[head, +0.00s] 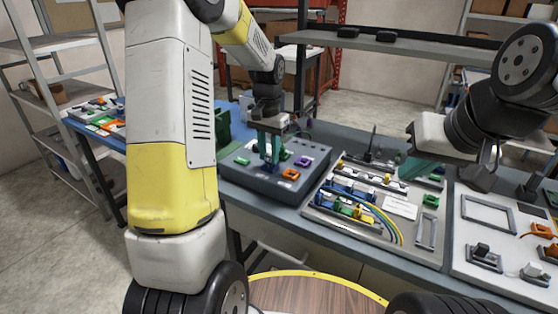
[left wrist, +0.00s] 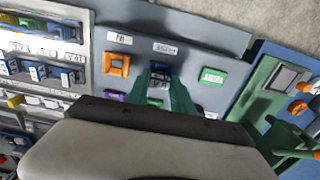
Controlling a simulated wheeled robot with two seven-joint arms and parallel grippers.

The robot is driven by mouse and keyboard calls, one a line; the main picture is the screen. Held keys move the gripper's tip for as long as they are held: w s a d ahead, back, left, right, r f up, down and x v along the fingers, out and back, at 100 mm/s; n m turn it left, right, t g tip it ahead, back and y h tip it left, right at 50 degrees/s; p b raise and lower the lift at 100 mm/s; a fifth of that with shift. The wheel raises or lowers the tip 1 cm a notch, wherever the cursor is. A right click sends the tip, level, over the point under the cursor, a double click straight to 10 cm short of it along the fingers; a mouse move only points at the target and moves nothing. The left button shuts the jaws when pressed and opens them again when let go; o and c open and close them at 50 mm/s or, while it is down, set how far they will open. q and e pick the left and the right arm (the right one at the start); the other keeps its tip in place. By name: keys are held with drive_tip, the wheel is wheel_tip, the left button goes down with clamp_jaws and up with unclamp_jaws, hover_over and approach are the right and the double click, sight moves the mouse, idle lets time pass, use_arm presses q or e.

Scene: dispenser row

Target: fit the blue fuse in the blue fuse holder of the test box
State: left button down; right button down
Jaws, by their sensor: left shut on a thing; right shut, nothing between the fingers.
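The test box (head: 250,176) is a grey slab on the table with coloured holders on top. My left gripper (head: 271,158) points down over its middle, its teal fingers shut on the blue fuse (left wrist: 158,84). In the left wrist view a blue part (left wrist: 159,70), likely the blue fuse holder, shows between the fingertips, at or just beyond the fuse. Whether the fuse is in the holder or above it I cannot tell. My right gripper (head: 417,168) is shut and empty, over the table to the right, away from the box.
Around the fingers stand an orange holder (left wrist: 116,64), a purple holder (left wrist: 113,96) and a green holder (left wrist: 212,76). Right of the box a panel (head: 318,212) carries several coloured fuses and looping wires. A green bin (head: 222,124) stands behind the box's left side.

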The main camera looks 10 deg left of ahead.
use_arm(q)
drive_tip(key=shift+f, duration=0.5)
idle(0.4)
drive_tip(key=c, duration=1)
unclamp_jaws()
drive_tip(key=shift+c, duration=0.2)
drive_tip(key=shift+o, duration=0.5)
drive_tip(key=shift+o, duration=0.5)
drive_tip(key=shift+r, duration=3.55)
wheel_tip(320, 180, up, 8)
